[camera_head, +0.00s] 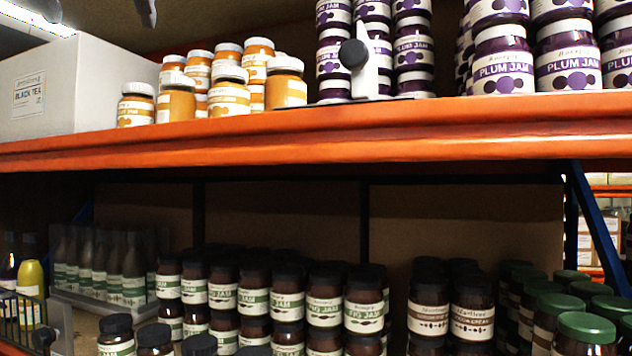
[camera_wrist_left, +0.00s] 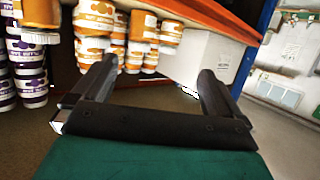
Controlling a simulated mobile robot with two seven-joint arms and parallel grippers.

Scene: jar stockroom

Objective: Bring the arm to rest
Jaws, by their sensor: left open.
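My left gripper (camera_head: 97,12) shows only in part at the top left edge of the head view, its two dark fingers spread above the white box. In the left wrist view the left gripper (camera_wrist_left: 146,82) has its fingers wide apart with nothing between them. This view is turned upside down against the head view. The upper shelf's goods lie beyond the fingertips. The rest of the left arm is hidden in the head view. My right gripper is in neither view.
The orange shelf beam (camera_head: 300,128) carries a white tea box (camera_head: 105,85), orange-labelled jars (camera_head: 228,98) and stacked plum jam jars (camera_head: 503,70). The lower shelf holds dark jam jars (camera_head: 325,307), green-lidded jars (camera_head: 585,330) and bottles (camera_head: 133,270). A blue post (camera_head: 597,220) stands at right.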

